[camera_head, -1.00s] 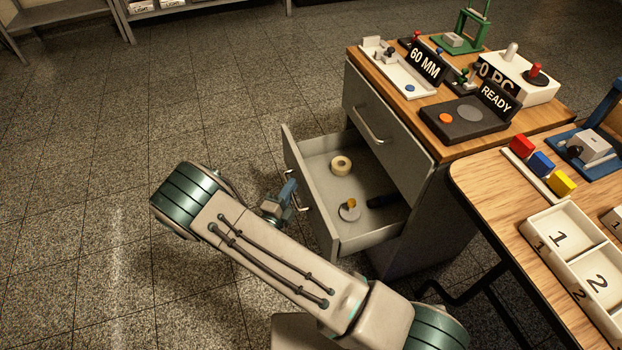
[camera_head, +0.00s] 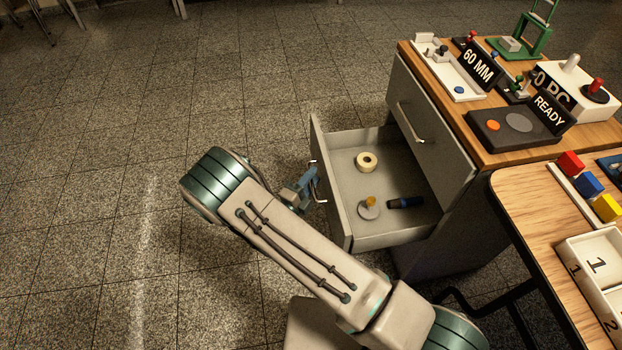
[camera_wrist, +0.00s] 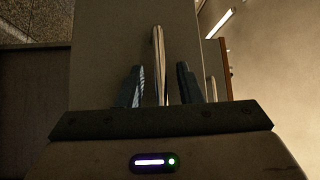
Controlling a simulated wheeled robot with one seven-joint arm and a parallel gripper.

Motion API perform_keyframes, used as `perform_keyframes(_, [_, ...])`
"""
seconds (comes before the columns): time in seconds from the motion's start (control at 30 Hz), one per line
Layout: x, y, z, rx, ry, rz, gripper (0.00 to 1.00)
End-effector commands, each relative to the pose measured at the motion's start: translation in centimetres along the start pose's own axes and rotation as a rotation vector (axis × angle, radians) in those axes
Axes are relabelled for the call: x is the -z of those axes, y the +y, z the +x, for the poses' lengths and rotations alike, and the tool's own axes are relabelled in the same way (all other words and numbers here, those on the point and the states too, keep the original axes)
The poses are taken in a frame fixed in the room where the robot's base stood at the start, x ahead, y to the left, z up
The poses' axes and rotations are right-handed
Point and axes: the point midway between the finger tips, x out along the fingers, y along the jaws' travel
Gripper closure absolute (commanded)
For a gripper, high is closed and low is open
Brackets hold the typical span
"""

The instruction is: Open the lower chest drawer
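The lower drawer (camera_head: 345,208) of the grey chest (camera_head: 440,222) stands well out from the body. Its metal handle (camera_head: 317,181) is on the front panel. My gripper (camera_head: 312,176) is at this handle, with the forearm partly in front of the view. In the wrist view, the two blue fingers (camera_wrist: 159,70) stand apart, one on each side of the handle bar (camera_wrist: 158,42). A gap shows on both sides of the bar, so the gripper looks open around it. The upper drawer (camera_head: 425,125) is shut.
Inside the lower drawer lie a tape roll (camera_head: 366,161), a round-based item with a yellow top (camera_head: 369,208) and a dark cylinder (camera_head: 405,202). A wooden table (camera_head: 530,205) stands close at the right. The floor (camera_head: 120,150) at the left is clear.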

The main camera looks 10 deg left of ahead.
Motion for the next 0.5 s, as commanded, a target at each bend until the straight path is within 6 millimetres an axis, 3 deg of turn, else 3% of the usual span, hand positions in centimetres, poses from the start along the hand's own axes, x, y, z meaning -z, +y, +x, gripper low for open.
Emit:
perform_keyframes(0.27, [-0.1,-0.1,-0.9,0.0,-0.002,0.001,0.67])
perform_keyframes(0.5, [-0.1,-0.2,-5.8,0.0,-0.005,0.0,0.67])
